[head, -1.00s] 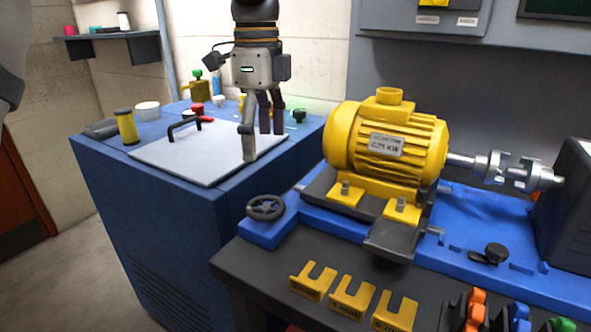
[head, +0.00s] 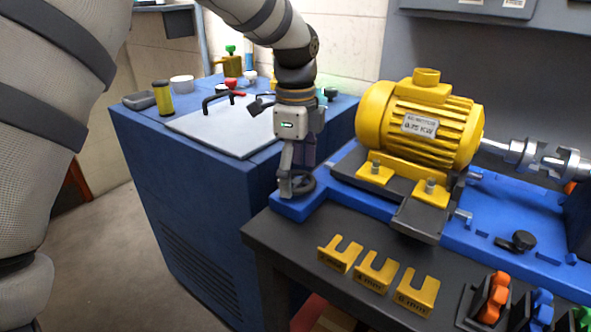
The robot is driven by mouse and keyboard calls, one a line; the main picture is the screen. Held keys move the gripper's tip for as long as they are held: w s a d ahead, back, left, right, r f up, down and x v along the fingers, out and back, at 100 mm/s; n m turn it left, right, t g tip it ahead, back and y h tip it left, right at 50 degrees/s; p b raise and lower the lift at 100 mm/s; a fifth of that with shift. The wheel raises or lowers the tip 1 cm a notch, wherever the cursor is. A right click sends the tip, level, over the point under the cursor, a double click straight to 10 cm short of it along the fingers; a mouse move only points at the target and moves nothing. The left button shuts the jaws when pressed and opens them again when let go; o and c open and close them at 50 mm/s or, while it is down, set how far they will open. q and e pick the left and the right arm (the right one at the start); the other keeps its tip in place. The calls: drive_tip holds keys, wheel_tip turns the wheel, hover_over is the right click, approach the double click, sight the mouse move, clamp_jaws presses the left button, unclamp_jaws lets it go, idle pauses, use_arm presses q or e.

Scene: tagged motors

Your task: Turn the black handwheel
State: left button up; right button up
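The black handwheel (head: 306,184) sits on the left end of the blue motor base, at the bench's front left corner. My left gripper (head: 294,187) points down over it. Its pale near finger reaches down at the wheel's left side and covers part of the rim. A darker finger shows behind, its tip hidden. I cannot tell whether the fingers touch or grip the rim. My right gripper is out of view.
The yellow motor (head: 418,125) stands on the blue base (head: 480,222) just right of the wheel. Yellow forked shims (head: 377,273) lie on the dark bench in front. A blue cabinet (head: 185,205) with a white plate (head: 225,124) stands to the left.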

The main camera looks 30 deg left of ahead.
use_arm(q)
drive_tip(key=c, duration=1)
drive_tip(key=shift+n, duration=0.3)
drive_tip(key=n, duration=0.5)
drive_tip(key=shift+n, duration=0.3)
drive_tip(key=n, duration=0.6)
drive_tip(key=shift+s+d, duration=0.1)
drive_tip(key=n, duration=0.7)
drive_tip(key=shift+n, duration=0.3)
drive_tip(key=n, duration=0.3)
drive_tip(key=shift+d+n, duration=0.1)
drive_tip(key=shift+n, duration=2)
